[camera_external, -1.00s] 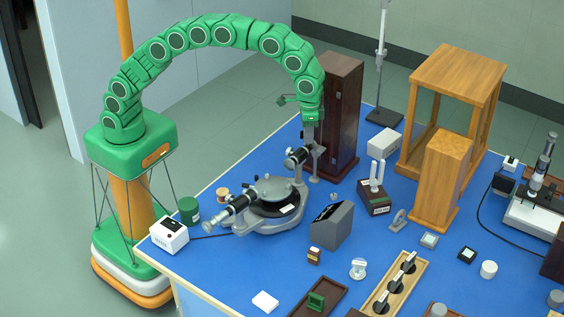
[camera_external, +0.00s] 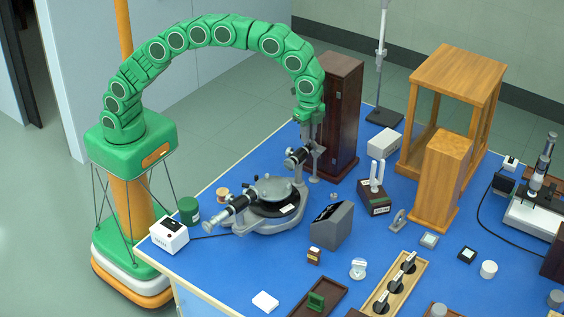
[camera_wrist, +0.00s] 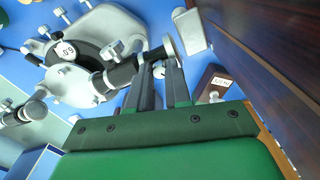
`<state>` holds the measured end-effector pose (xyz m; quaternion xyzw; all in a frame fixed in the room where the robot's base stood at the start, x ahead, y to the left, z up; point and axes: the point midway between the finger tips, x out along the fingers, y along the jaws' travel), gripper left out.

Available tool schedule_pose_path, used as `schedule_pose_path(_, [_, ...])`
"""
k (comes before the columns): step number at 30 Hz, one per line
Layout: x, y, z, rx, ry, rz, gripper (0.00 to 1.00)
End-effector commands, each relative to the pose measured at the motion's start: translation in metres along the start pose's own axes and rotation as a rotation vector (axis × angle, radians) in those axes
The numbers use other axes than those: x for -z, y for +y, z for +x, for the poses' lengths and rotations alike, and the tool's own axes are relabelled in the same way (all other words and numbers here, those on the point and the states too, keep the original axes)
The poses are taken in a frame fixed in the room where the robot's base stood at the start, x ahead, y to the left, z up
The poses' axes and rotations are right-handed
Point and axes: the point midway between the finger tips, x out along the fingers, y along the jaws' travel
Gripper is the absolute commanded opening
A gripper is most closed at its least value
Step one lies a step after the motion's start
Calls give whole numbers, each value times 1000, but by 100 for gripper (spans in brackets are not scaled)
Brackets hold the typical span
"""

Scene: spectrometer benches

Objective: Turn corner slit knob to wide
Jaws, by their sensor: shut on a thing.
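The grey and black spectrometer (camera_external: 285,221) stands near the left part of the blue bench, with its round table in the middle. Its far tube (camera_external: 297,158) points up toward my gripper and shows as a black barrel in the wrist view (camera_wrist: 120,76). My gripper (camera_external: 315,143) points down at the outer end of this tube. In the wrist view my gripper's two fingers (camera_wrist: 159,69) are closed on a small grey part at the tube's end, the slit knob. The knob is mostly hidden between the fingers, so its setting cannot be read.
A tall dark wooden cabinet (camera_external: 345,115) stands close to the right of my gripper. A dark box with a white label (camera_external: 377,203) stands further right. A grey sloped box (camera_external: 332,227) is in front. A wooden frame case (camera_external: 455,69) stands at the back right.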

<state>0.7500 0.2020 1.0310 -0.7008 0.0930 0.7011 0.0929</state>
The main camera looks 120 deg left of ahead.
Motion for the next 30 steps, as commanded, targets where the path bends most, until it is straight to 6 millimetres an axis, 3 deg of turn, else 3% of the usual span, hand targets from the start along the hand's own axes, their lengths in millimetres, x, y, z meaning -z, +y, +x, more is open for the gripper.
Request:
schedule_pose_path(12, [0, 0, -1, 1, 2, 243, 0])
schedule_pose_path(30, [0, 0, -1, 2, 2, 301, 0])
